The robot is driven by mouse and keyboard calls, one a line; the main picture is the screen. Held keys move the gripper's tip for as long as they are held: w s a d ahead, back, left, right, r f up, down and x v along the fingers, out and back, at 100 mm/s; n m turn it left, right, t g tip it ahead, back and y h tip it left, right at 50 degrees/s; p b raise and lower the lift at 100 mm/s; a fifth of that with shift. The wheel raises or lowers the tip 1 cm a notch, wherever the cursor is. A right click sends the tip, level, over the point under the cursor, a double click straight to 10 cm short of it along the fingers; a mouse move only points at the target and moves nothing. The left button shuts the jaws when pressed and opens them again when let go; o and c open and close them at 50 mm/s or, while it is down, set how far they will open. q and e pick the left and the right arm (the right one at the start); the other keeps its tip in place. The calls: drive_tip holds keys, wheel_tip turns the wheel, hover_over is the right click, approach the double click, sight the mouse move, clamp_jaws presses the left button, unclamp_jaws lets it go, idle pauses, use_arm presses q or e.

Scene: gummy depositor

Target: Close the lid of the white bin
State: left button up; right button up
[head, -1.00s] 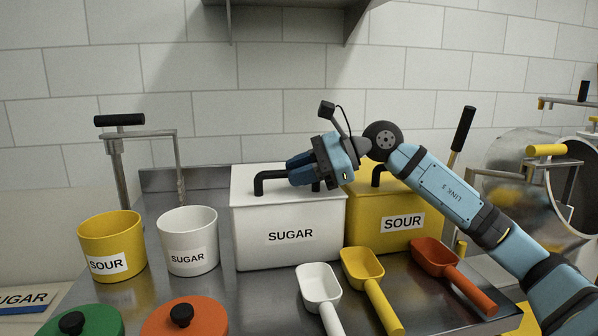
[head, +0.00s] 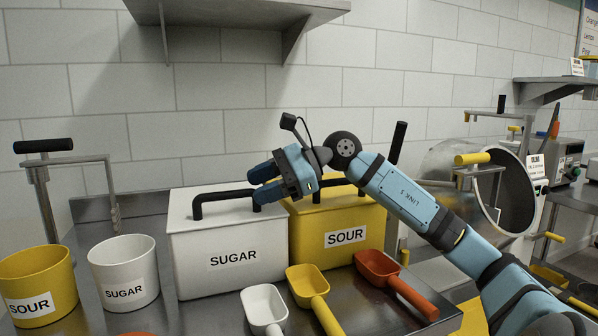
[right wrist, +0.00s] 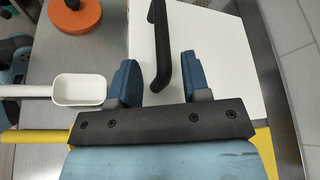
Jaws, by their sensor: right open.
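The white bin (head: 230,250), labelled SUGAR, stands on the steel counter with its flat white lid (head: 225,205) lying down on top. No gap shows along the rim in the head view. A black bar handle (head: 222,195) is fixed on the lid; it also shows in the right wrist view (right wrist: 159,45). My right gripper (head: 256,185) is open at the right end of this handle. In the right wrist view the handle's near end lies between the two spread fingers (right wrist: 160,60), apart from both. My left gripper is not in view.
A yellow SOUR bin (head: 340,225) stands close on the right. White (head: 264,305), yellow (head: 305,280) and orange (head: 375,265) scoops lie in front. White (head: 125,270) and yellow (head: 40,275) tubs stand left. A shelf (head: 235,12) hangs above.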

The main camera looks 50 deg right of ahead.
drive_tip(key=v, duration=0.9)
drive_tip(key=shift+s, duration=0.15)
